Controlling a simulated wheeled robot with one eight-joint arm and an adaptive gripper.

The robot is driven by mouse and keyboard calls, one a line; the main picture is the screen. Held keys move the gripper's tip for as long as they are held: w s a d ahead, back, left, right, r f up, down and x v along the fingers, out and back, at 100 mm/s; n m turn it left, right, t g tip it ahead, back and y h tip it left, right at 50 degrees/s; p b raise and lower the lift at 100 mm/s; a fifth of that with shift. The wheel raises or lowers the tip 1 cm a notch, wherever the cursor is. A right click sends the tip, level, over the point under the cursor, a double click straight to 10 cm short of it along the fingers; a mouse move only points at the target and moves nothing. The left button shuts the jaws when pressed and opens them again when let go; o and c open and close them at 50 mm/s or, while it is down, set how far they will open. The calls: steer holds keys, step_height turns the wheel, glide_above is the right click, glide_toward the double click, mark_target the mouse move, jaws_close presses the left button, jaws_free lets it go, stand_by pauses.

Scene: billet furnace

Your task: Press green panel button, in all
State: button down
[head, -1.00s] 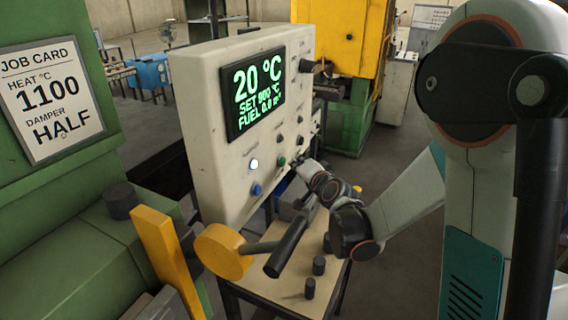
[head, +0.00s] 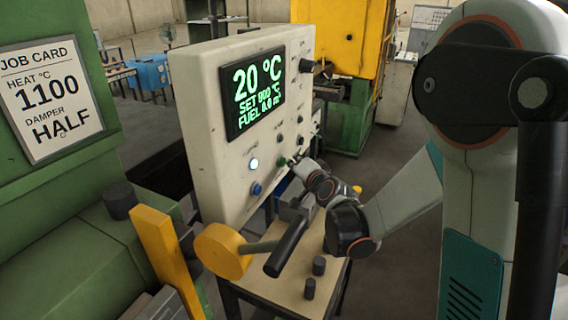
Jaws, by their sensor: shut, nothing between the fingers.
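The control panel (head: 205,150) is a cream box with a dark display (head: 254,92) reading 20 °C, SET 900 °C (the SET digits are hard to read) and a fuel line. The green button (head: 282,161) is on the panel's lower face, right of a blue button (head: 256,188) and a lit white lamp (head: 253,164). My gripper (head: 294,160) is shut and empty, with its tip at or very close to the green button. I cannot tell whether it touches or presses the button.
A job card (head: 50,97) on the left reads heat 1100, damper half. A wooden-topped table (head: 262,291) with dark cylinders (head: 319,265) stands below my arm. A yellow disc with a dark handle (head: 222,250) and a yellow post (head: 165,252) stand at front left.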

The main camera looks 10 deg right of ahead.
steer(key=shift+w+a, duration=0.25)
steer(key=shift+a, duration=0.05)
stand_by(0.5)
stand_by(0.4)
steer(key=shift+s+d, duration=0.5)
steer(key=shift+d, duration=0.15)
steer(key=s+d, duration=0.1)
steer(key=d, duration=0.1)
steer(key=s+d+b, duration=0.1)
steer(key=s+d, duration=0.1)
stand_by(0.4)
stand_by(0.5)
